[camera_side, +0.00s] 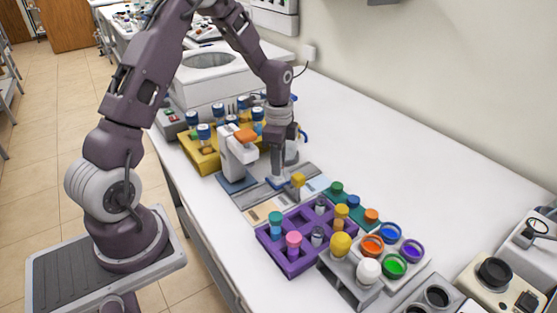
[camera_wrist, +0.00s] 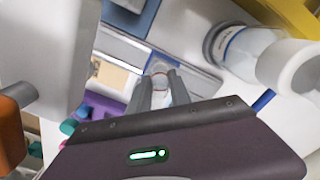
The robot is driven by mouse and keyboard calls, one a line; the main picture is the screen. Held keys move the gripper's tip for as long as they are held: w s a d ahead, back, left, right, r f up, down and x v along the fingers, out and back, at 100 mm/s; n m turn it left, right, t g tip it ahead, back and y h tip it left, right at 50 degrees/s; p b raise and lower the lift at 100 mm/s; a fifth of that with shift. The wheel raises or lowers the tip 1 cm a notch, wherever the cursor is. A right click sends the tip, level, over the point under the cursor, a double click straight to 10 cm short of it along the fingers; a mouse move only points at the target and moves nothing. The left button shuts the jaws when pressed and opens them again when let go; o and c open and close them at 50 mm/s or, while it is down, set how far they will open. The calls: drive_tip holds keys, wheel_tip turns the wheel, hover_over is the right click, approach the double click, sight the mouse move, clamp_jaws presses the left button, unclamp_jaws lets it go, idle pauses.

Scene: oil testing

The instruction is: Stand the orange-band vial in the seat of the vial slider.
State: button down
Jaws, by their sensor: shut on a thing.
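My gripper (camera_side: 277,180) is low over the grey slider plates (camera_side: 262,197), just right of the white device with an orange knob. In the wrist view my gripper (camera_wrist: 159,88) is shut on a small clear vial (camera_wrist: 158,69), whose round end shows between the fingertips with a faint reddish rim. I take it for the orange-band vial; the band is not clear. The vial is mostly hidden by the fingers. The slider's grey and blue strips (camera_wrist: 122,45) lie beneath it. I cannot tell whether the vial touches the seat.
The white device (camera_side: 236,158) stands close left of my gripper. A clear bottle (camera_wrist: 252,55) stands close on the other side. A yellow rack (camera_side: 199,158) of blue-capped bottles is behind, and a purple rack (camera_side: 271,251) of vials in front.

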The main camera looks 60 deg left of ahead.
idle(0.4)
drive_tip(key=c, duration=1.1)
unclamp_jaws()
drive_tip(key=shift+r, duration=0.2)
drive_tip(key=r, duration=0.7)
drive_tip(key=shift+s+d+r, duration=0.1)
drive_tip(key=shift+d+r, duration=0.1)
drive_tip(key=shift+r, duration=0.05)
drive_tip(key=s+d+r+n+t+y, duration=0.1)
drive_tip(key=s+d+r+n+t, duration=0.35)
drive_tip(key=s+d+r, duration=0.75)
drive_tip(key=s+n, duration=0.2)
drive_tip(key=s, duration=0.1)
drive_tip(key=s+d+r+n, duration=0.1)
drive_tip(key=s, duration=0.3)
drive_tip(key=s+r+n+t+h, duration=0.1)
drive_tip(key=s+n, duration=0.1)
drive_tip(key=s, duration=0.2)
drive_tip(key=shift+s+d+r+n, duration=0.1)
drive_tip(key=shift+d+n, duration=0.25)
drive_tip(key=shift+d, duration=0.05)
